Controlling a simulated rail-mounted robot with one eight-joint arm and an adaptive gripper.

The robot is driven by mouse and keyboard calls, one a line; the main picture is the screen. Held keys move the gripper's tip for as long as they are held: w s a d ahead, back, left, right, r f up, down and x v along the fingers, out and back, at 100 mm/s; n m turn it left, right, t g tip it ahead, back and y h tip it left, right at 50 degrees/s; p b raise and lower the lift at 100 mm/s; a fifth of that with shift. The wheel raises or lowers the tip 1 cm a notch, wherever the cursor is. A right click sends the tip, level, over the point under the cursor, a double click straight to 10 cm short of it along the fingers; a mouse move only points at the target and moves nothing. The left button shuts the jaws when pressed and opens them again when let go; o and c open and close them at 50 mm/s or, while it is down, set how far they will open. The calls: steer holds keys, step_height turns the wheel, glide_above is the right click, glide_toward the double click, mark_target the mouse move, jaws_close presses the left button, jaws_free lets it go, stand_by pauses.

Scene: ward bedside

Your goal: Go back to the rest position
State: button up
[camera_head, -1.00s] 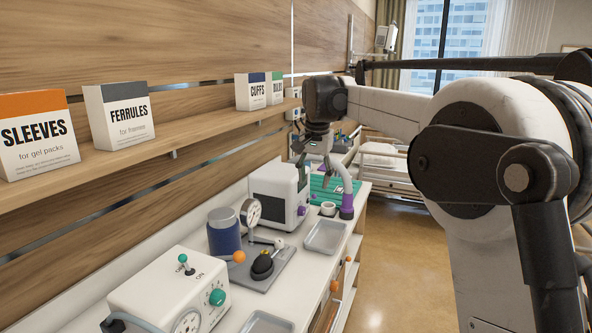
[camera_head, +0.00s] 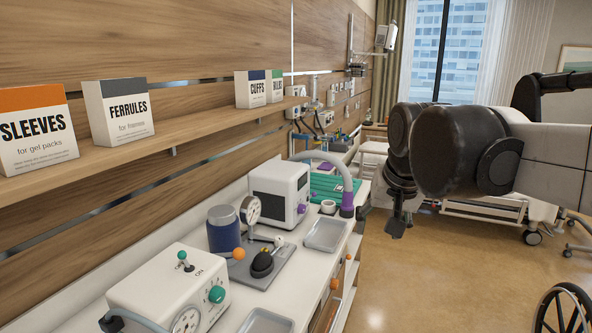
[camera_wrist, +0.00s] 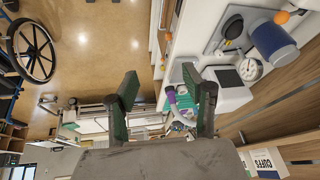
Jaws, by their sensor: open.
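My gripper (camera_head: 396,226) hangs over the open floor to the right of the counter in the head view. It is partly hidden behind my own dark wrist. In the wrist view my gripper (camera_wrist: 168,92) shows two green-padded fingers spread wide apart, with nothing held between them. The counter (camera_head: 213,327) lies apart from it on the left.
On the counter stand a white box with a green knob (camera_head: 165,290), a blue canister (camera_head: 224,232), a white device (camera_head: 280,192) and a grey tray (camera_head: 325,234). A shelf (camera_head: 190,128) holds labelled boxes. A wheelchair wheel (camera_head: 563,312) is at lower right. The floor (camera_head: 450,280) is clear.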

steer(key=s+d+f+n+t, duration=0.1)
steer(key=s+d+f, duration=0.1)
steer(key=s+f, duration=0.4)
steer(key=s+d+f+t, duration=0.1)
steer(key=s+f, duration=0.5)
steer(key=s, duration=0.5)
steer(key=shift+d+f+n+b, duration=0.3)
steer(key=shift+d+f+n, duration=0.05)
steer(key=shift+n, duration=0.05)
stand_by(3.7)
